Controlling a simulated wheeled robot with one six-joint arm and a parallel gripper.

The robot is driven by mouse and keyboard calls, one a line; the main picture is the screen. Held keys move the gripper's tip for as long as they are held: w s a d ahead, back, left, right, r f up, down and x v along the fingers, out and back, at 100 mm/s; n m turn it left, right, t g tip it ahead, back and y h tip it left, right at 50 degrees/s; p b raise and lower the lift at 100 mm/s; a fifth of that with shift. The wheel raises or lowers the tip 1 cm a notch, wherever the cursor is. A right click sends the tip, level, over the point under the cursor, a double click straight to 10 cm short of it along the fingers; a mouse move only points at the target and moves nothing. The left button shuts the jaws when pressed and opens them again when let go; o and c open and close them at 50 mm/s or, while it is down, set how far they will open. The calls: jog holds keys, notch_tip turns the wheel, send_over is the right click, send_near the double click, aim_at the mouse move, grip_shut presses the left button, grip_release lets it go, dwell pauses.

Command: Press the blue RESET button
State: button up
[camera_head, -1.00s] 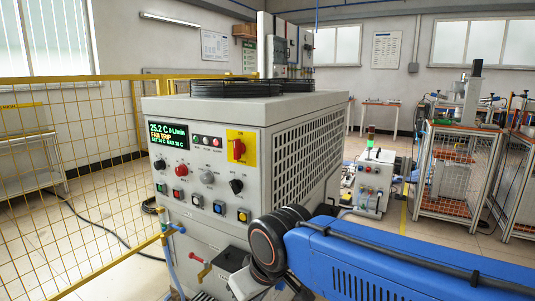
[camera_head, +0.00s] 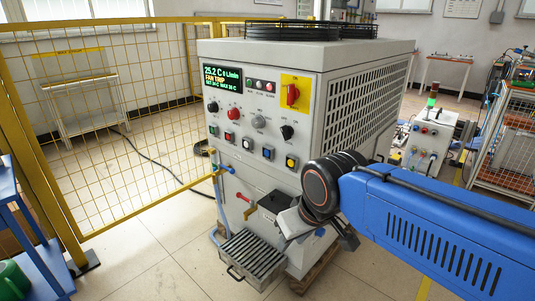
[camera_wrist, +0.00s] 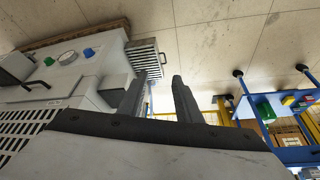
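The blue button (camera_head: 268,152) is in the lower button row on the front panel of the grey machine (camera_head: 300,60), between a white button (camera_head: 247,143) and a yellow one (camera_head: 291,161). Its label is too small to read. My gripper (camera_head: 292,222) is below and right of the button row in the head view, partly hidden by my wrist, and apart from the blue button. In the wrist view, the two dark fingers of my gripper (camera_wrist: 160,80) are spread with nothing between them. I cannot identify the blue button in the wrist view.
A green-lit display (camera_head: 222,80) reads FAN TRIP. A red rotary switch on a yellow plate (camera_head: 294,94) is above the buttons. A slatted tray (camera_head: 252,255) juts out low in front. A yellow mesh fence (camera_head: 100,130) stands left. Floor is clear in front.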

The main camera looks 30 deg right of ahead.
jog(key=shift+c, duration=0.7)
grip_shut()
dwell(1.1)
